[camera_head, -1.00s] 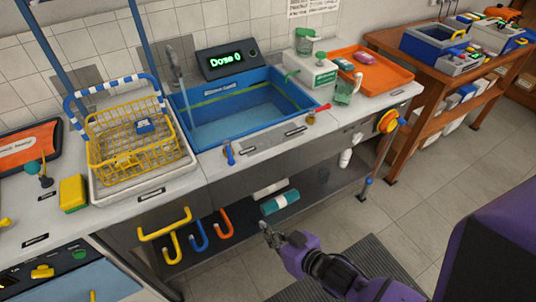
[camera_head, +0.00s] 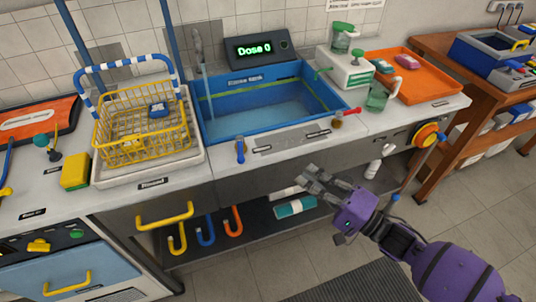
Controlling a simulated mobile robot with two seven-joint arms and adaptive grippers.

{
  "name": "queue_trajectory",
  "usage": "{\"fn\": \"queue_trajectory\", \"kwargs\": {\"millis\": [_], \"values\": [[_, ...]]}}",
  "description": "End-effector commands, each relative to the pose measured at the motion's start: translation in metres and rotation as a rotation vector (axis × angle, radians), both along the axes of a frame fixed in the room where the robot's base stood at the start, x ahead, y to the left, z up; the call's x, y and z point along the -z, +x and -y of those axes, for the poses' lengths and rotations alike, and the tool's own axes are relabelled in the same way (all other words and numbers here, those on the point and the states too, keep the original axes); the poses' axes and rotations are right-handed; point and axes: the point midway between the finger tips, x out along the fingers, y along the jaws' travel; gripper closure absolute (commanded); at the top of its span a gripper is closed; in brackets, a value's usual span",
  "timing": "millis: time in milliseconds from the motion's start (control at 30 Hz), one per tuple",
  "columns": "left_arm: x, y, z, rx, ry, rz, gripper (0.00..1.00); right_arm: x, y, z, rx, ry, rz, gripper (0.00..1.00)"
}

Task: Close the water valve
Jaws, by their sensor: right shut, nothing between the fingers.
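A round orange-and-yellow valve wheel (camera_head: 427,135) with a blue part sits on the counter's front face at the right. A small blue handle (camera_head: 240,151) stands at the sink's front left, and a red-handled fitting (camera_head: 343,117) at its front right. I cannot tell which of these is the water valve. A thin pale stream seems to run from the tap (camera_head: 198,45) into the blue sink (camera_head: 300,80). My right gripper (camera_head: 313,178) is shut and empty, in front of the counter below the sink, apart from all three. My left gripper is out of view.
A yellow wire basket (camera_head: 130,150) stands in a white tray left of the sink. An orange tray (camera_head: 435,88) lies at the right. A yellow handle (camera_head: 165,217) and several hooks hang below the counter. The floor (camera_head: 250,272) in front has free room.

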Motion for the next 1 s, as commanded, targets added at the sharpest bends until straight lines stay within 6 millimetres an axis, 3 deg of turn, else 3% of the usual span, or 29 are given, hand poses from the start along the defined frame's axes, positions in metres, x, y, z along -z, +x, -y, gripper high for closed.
{"fn": "queue_trajectory", "kwargs": {"millis": [533,1000], "values": [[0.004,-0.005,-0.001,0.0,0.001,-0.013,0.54,-0.003,0.008,-0.008,-0.002,0.015,-0.015,1.0],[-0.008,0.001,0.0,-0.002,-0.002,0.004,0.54,-0.016,0.068,-0.078,-0.002,0.015,-0.014,1.0]]}}
